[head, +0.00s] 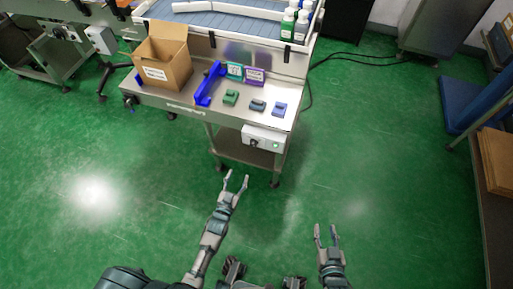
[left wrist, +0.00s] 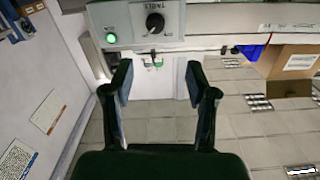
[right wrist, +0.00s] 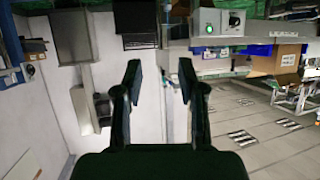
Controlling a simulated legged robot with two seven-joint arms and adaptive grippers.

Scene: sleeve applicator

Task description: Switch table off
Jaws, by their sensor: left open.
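A grey control box (head: 264,138) is fixed to the front right of the steel table (head: 170,99). It carries a black rotary knob (head: 254,143) and a lit green light (head: 276,145). In the left wrist view the knob (left wrist: 155,22) sits below a label reading TABLE, beside the glowing green light (left wrist: 111,38). My left gripper (head: 236,178) is open and empty, in front of the box and apart from it. My right gripper (head: 326,232) is open and empty, further back to the right. The box (right wrist: 219,22) also shows in the right wrist view.
On the table are an open cardboard box (head: 165,62), a blue stand (head: 210,83) and several small coloured blocks, including a green one (head: 231,97). Bottles (head: 288,24) stand behind. The green floor (head: 390,170) to the right is clear. A cardboard stack (head: 494,160) is at the right edge.

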